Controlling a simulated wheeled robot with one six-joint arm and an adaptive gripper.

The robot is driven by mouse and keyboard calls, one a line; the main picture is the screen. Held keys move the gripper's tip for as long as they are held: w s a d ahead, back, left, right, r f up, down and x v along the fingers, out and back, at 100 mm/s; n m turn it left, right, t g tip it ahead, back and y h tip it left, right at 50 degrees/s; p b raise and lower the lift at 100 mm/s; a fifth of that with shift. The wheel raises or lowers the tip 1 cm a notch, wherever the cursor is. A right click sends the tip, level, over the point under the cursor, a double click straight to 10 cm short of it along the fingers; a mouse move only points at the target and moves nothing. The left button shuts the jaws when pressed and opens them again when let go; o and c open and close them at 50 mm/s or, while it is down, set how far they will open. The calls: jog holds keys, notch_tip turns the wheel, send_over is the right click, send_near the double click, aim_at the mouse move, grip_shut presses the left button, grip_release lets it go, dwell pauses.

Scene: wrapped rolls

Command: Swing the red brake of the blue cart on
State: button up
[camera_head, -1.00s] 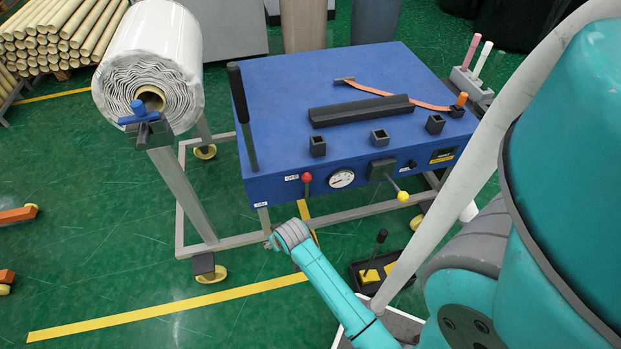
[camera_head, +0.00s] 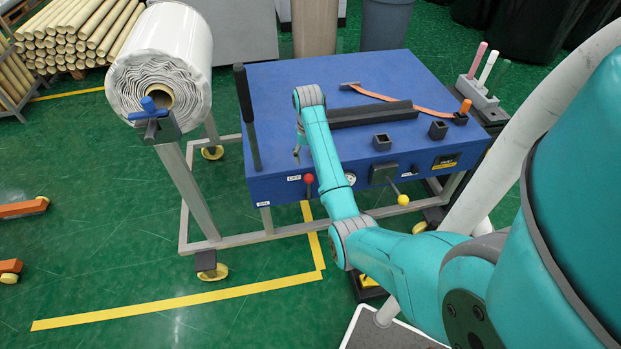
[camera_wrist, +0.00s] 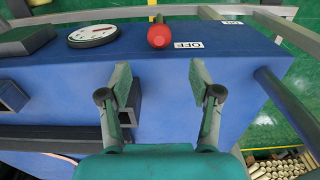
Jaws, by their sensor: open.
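The red brake knob (camera_head: 309,179) sits on the front face of the blue cart (camera_head: 270,110), just right of a white label. In the wrist view the red knob (camera_wrist: 160,37) is near the top centre, beside a label reading OFF (camera_wrist: 188,44). My gripper (camera_wrist: 159,82) is open, its two fingers spread above the blue top with nothing between them. The knob lies ahead of the fingertips, apart from them. In the head view my gripper (camera_head: 300,152) points down near the cart's front edge, partly hidden by my arm.
A round gauge (camera_wrist: 93,36) sits left of the knob in the wrist view. On the cart, a yellow-knobbed lever (camera_head: 403,200), a tall black handle (camera_head: 247,118) and square sockets (camera_head: 382,142) stand close by. A wrapped roll (camera_head: 165,70) is at the left.

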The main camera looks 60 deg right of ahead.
aim_at(309, 175)
notch_tip(309, 175, down, 11)
jog(key=shift+r, duration=0.1)
dwell(0.4)
grip_shut()
